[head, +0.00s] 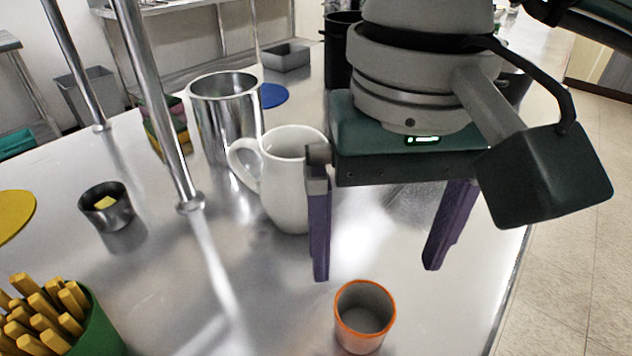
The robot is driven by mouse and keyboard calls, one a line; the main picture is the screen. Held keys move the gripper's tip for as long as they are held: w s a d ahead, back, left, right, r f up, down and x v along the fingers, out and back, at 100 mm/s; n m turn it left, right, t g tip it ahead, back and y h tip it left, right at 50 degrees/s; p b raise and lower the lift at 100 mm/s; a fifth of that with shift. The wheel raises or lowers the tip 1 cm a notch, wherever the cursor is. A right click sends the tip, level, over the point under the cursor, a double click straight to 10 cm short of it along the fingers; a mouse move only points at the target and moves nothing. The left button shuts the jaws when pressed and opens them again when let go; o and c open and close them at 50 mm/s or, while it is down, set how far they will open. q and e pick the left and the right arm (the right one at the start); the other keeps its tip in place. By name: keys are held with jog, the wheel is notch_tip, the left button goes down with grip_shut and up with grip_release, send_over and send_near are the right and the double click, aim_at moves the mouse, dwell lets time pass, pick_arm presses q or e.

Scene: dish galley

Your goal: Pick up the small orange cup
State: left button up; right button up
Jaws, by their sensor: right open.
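The small orange cup (364,318) stands upright on the metal table, low in the head view and right of centre. It has an orange rim and outside and a greyish inside, and looks empty. My right gripper (376,272) is above and behind the cup in the picture, with its two purple fingers spread wide and pointing down. Nothing is between the fingers, and they are apart from the cup. My left gripper is not in view.
A white pitcher (284,178) stands close beside the left finger, with a steel canister (227,118) behind it. A metal post (160,110) rises from the table. A dark small cup (106,206) and a green container (88,325) of yellow sticks are at left. The table's right edge is near.

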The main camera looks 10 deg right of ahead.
aim_at(360, 327)
jog(key=f, duration=0.1)
jog(key=s+f, duration=0.1)
jog(key=shift+a+f, duration=0.1)
jog(key=shift+f, duration=0.25)
jog(key=f, duration=0.5)
jog(key=shift+w+a+f, duration=0.15)
jog(key=shift+a+f, duration=0.1)
jog(key=shift+f, duration=0.05)
jog(key=shift+c, duration=0.4)
jog(key=c, duration=1.3)
